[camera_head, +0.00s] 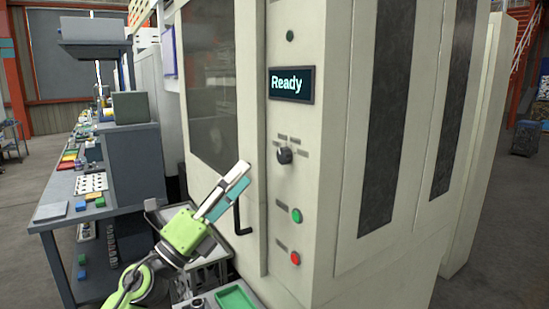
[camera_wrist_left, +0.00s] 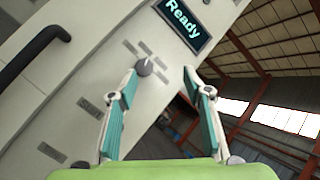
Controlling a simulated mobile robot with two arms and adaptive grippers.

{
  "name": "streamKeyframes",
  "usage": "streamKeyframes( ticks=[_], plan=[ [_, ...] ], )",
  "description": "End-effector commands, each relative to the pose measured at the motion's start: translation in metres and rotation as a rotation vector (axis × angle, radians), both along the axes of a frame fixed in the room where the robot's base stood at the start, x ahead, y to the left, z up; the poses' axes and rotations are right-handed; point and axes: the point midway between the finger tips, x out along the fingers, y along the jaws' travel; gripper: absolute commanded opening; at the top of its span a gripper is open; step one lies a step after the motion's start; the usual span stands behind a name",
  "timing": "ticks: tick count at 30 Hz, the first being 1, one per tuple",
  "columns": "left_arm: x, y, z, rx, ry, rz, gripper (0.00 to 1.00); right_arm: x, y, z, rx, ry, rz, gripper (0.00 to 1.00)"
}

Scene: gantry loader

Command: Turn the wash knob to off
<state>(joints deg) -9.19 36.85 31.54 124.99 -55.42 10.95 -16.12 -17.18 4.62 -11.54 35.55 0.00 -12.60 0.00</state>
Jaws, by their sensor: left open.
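The wash knob (camera_head: 284,156) is a dark round knob with a light pointer mark on the cream machine panel, below the screen reading "Ready" (camera_head: 291,84). Small grey label plates surround it; their text is too small to read. My left gripper (camera_head: 239,172) is in front of the machine, left of and slightly below the knob in the head view. In the left wrist view the left gripper (camera_wrist_left: 160,85) is open and empty, with the knob (camera_wrist_left: 144,66) beyond its fingertips, nearer the left finger. It does not touch the knob. My right gripper is not in view.
A green button (camera_head: 296,215) and a red button (camera_head: 294,258) sit below the knob. A black door handle (camera_head: 241,217) is left of them, close to my left arm. A green tray (camera_head: 237,298) lies low in front. A cluttered workbench (camera_head: 62,222) stands left.

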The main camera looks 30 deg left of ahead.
Motion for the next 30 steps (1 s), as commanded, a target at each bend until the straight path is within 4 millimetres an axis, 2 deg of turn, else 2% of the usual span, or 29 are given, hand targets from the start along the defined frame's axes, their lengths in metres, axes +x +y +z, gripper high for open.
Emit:
streamKeyframes(
  ticks=[1,5,9,12,16,20,23,30],
  plan=[
    [-0.004,-0.008,0.018,0.171,-0.025,0.006,0.45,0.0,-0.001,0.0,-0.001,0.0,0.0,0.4],
    [-0.011,-0.018,0.034,0.59,-0.025,0.042,0.45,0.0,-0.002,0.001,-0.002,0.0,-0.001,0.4],
    [-0.016,-0.003,0.034,0.927,0.04,0.108,0.45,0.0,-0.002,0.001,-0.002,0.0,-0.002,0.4],
    [-0.02,0.014,0.032,1.078,0.095,0.149,0.45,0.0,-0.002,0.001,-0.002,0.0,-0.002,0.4],
    [-0.023,0.029,0.03,1.177,0.147,0.18,0.45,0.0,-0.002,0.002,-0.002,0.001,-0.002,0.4],
    [-0.019,0.031,0.03,1.203,0.164,0.186,0.45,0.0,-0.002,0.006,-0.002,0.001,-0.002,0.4],
    [-0.009,0.026,0.031,1.202,0.163,0.183,0.45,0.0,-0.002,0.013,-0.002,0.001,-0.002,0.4],
    [0.028,0.01,0.033,1.2,0.161,0.183,0.45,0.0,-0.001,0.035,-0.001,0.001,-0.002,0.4]
  ],
)
